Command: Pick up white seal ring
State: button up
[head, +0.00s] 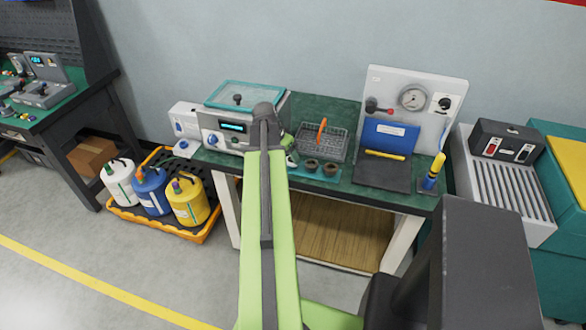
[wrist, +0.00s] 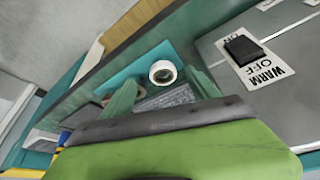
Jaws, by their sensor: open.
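The white seal ring (wrist: 163,72) shows in the wrist view on a teal mat (wrist: 140,66) near the bench's edge. In the head view I cannot make it out; my arm covers part of that area. My gripper (wrist: 160,78) is open, with one green finger on each side of the ring in the wrist view. The ring appears beyond the fingertips and I see no contact. In the head view my gripper (head: 291,158) is partly hidden by my arm, just left of the mat (head: 322,174).
Two dark round cups (head: 311,164) stand on the mat. A wire basket (head: 322,140) with an orange handle is behind. A control unit (head: 226,128) stands left, close to my arm; its WARM switch (wrist: 242,48) shows in the wrist view. A gauge panel (head: 412,112) stands right.

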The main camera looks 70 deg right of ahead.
jog(key=b+x, duration=0.2)
jog(key=d+b+x, duration=0.1)
jog(key=b+x, duration=0.1)
jog(key=x, duration=0.1)
jog(key=shift+d, duration=0.1)
jog(key=shift+r, duration=0.2)
jog(key=c, duration=1.5)
jog(key=shift+r+p, duration=0.55)
jog(key=shift+r, duration=0.05)
notch_tip(320, 180, up, 4)
jog(key=p, duration=0.4)
jog(key=s+a+r+p, duration=0.1)
jog(key=s+r+p, duration=0.1)
jog(key=s, duration=0.1)
jog(key=s+a+r+p, duration=0.1)
jog(key=s+r+p, duration=0.1)
jog(key=s, duration=0.2)
jog(key=s+a+r+p, duration=0.1)
jog(key=s+a, duration=0.1)
jog(key=s, duration=0.2)
jog(key=shift+r+p, duration=0.4)
